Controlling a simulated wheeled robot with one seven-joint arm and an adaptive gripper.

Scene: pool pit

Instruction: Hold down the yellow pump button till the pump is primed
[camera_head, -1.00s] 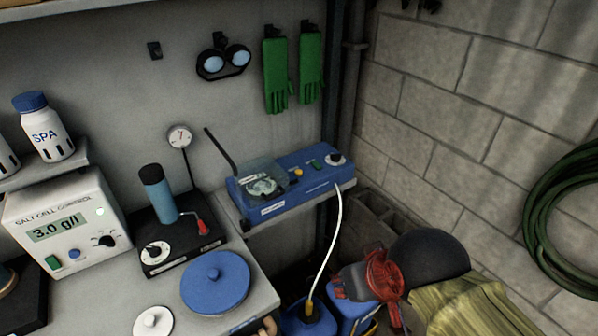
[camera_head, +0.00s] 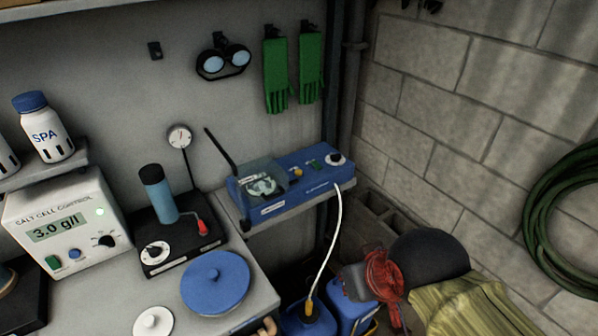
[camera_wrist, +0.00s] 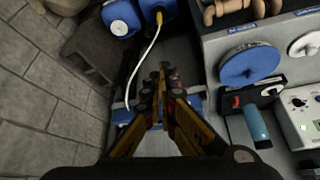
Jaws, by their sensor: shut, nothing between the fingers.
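The yellow button (camera_head: 298,172) is on the top of the blue pump (camera_head: 285,197), left of a small green switch (camera_head: 315,163). Nothing covers the button in the head view. My gripper (camera_head: 357,279) shows red at the lower right of the head view, apart from the pump and below it in the picture. In the wrist view my gripper's fingers (camera_wrist: 161,80) are together and empty. They cover the middle of the pump, whose blue edge (camera_wrist: 121,116) shows beside them. I cannot make out the button there.
A white hose (camera_head: 333,235) runs from the pump's right end to a blue jug (camera_head: 305,323). A blue lid (camera_head: 215,283) and the salt cell control (camera_head: 68,225) stand left on the counter. A block wall (camera_head: 480,120) bounds the right.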

